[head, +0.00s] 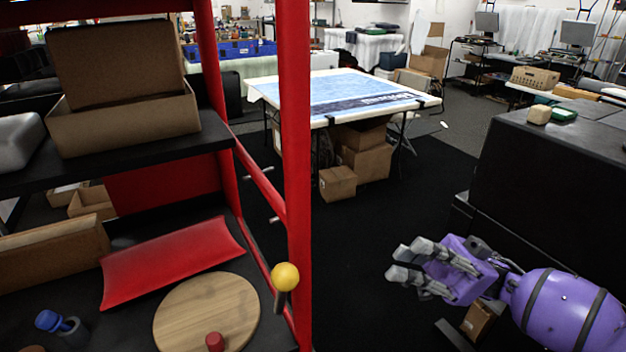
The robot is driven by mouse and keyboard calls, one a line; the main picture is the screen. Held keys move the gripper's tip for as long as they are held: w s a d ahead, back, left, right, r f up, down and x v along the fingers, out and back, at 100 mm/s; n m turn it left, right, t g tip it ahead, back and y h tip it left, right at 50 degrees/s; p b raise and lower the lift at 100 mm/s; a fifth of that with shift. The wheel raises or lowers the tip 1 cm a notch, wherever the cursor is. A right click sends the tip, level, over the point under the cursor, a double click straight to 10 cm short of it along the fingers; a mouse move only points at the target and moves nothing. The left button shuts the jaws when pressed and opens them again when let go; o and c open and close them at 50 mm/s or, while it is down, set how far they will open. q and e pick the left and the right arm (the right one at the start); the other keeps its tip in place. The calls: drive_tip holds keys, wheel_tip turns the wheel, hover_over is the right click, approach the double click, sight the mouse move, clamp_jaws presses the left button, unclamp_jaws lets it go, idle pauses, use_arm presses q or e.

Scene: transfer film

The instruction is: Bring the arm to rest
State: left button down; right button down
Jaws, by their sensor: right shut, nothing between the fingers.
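My right gripper (408,262) is at the lower right of the head view, on the end of my purple arm that comes in from the right. Its grey fingers point left and are shut with nothing between them. It hangs in free space, apart from the red-framed shelf on the left and the black cabinet on the right. My left gripper is not in view.
The red shelf frame (297,150) stands at left. Its lower shelf holds a round wooden board (200,305), a red tray (165,262) and a blue-topped item (48,320). A black cabinet (560,185) stands at right. Dark floor (350,235) between them is clear.

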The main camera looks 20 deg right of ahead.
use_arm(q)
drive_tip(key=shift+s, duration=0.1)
use_arm(e)
drive_tip(key=shift+a, duration=0.1)
